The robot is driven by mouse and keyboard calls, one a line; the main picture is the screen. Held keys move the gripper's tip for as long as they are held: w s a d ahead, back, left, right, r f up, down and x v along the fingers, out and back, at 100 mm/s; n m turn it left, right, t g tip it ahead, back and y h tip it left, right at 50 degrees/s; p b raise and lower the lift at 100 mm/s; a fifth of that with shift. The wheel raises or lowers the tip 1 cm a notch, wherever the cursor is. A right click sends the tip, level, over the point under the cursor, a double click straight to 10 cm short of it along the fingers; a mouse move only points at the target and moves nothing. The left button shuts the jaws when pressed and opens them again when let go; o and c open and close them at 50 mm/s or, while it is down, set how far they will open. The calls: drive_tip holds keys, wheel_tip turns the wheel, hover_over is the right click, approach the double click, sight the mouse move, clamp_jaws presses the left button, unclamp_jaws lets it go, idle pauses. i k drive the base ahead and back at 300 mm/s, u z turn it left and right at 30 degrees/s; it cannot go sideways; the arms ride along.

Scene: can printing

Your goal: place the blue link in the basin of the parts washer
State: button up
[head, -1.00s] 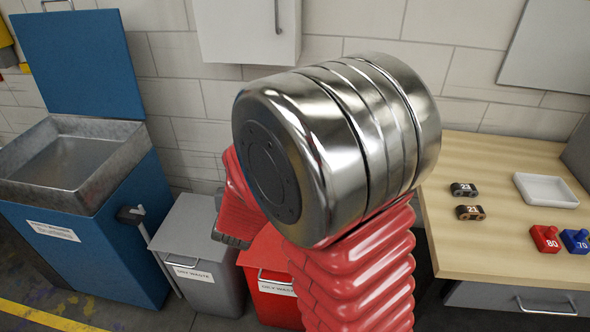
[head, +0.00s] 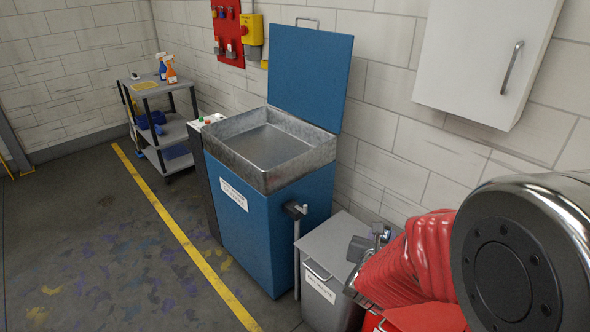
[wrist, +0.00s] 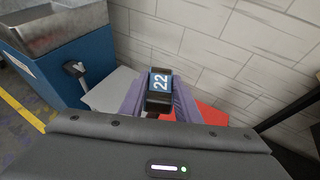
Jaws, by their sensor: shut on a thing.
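The blue link (wrist: 159,88), a small dark piece with a blue face marked 22, sits between the purple-padded fingers of my gripper (wrist: 160,97) in the wrist view. My gripper is shut on it. In the head view my gripper (head: 368,246) is over the grey bin, right of the parts washer, partly hidden by my red arm; the link is hard to make out there. The parts washer (head: 240,215) is a blue cabinet with its lid raised. Its grey metal basin (head: 290,174) is open and looks empty. The basin also shows at the wrist view's upper left (wrist: 50,30).
A grey bin (head: 325,290) stands right of the washer, beside the washer's lever (head: 296,211). A white wall cabinet (head: 475,60) hangs above right. A grey cart (head: 172,125) stands at the far left. The floor before the washer is clear.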

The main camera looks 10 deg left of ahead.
sight(261, 159)
drive_tip(key=k, duration=0.6)
drive_tip(key=u, duration=0.25)
drive_tip(key=i, duration=0.65)
drive_tip(key=u, duration=0.85)
drive_tip(key=i, duration=0.6)
drive_tip(key=u, duration=0.6)
drive_tip(key=i, duration=0.6)
drive_tip(key=u, duration=0.4)
drive_tip(key=i, duration=1.9)
drive_tip(key=z, duration=0.2)
